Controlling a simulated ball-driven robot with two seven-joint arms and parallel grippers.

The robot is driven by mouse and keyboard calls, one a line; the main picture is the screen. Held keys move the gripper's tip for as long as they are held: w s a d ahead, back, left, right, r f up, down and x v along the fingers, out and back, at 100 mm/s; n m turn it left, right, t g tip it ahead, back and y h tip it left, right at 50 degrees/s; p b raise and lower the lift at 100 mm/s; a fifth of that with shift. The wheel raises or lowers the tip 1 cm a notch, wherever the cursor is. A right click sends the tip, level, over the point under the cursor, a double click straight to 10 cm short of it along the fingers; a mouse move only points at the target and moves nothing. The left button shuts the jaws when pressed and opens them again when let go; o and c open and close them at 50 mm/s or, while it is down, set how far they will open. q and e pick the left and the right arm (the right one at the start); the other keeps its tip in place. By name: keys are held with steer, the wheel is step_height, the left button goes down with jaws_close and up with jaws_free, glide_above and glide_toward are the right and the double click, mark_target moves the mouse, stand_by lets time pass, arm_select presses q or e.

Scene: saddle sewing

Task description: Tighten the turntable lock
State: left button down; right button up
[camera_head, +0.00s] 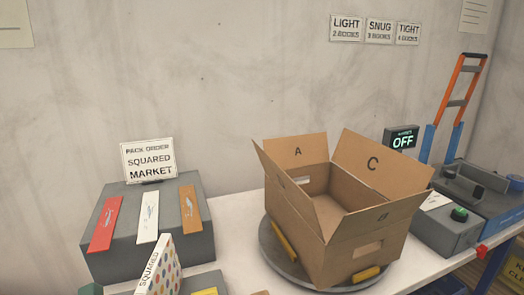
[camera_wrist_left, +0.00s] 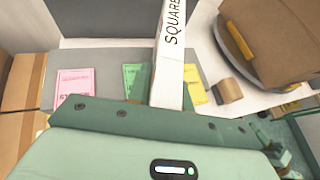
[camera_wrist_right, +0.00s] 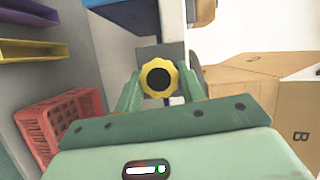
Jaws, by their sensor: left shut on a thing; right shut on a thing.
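A yellow scalloped knob with a dark centre (camera_wrist_right: 158,77), which looks like the turntable lock, sits between the fingers of my right gripper (camera_wrist_right: 160,88) in the right wrist view. That gripper is shut on it. The grey round turntable (camera_head: 285,268) carries an open cardboard box (camera_head: 345,225) with its flaps up. My left gripper (camera_wrist_left: 165,88) is shut on a white book (camera_wrist_left: 168,60) with "SQUARED" on its spine, held upright. The book's polka-dot cover (camera_head: 163,268) shows at the bottom of the head view. The right gripper and knob are not visible in the head view.
A grey stand (camera_head: 195,230) with red, white and orange strips is at the left, behind the book. A display reading OFF (camera_head: 403,139) and a grey box with a green button (camera_head: 458,214) are right of the carton. A red crate (camera_wrist_right: 62,122) is left of my right gripper.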

arm_select(q)
steer(key=f, duration=0.2)
steer(key=f+g, duration=0.1)
steer(key=shift+s+f, duration=0.25)
steer(key=shift+f, duration=0.05)
arm_select(e)
steer(key=shift+a+r, duration=0.15)
steer(key=shift+r, duration=0.05)
steer(key=o, duration=1)
arm_select(q)
steer(key=shift+w+a+f, duration=0.1)
steer(key=shift+w+f, duration=0.05)
steer(key=shift+w, duration=0.05)
arm_select(e)
steer(key=shift+o, duration=0.2)
steer(key=shift+w+f, duration=0.15)
steer(key=shift+f, duration=0.1)
arm_select(q)
steer(key=shift+r, duration=0.3)
steer(key=shift+w+a+r+p, duration=0.1)
steer(key=shift+a+r+p, duration=0.05)
steer(key=shift+r+p, duration=0.85)
steer(key=shift+r, duration=0.1)
arm_select(e)
steer(key=s, duration=0.1)
steer(key=s+d, duration=0.1)
steer(key=s, duration=0.2)
steer(key=shift+s+d, duration=0.25)
steer(key=shift+d, duration=0.05)
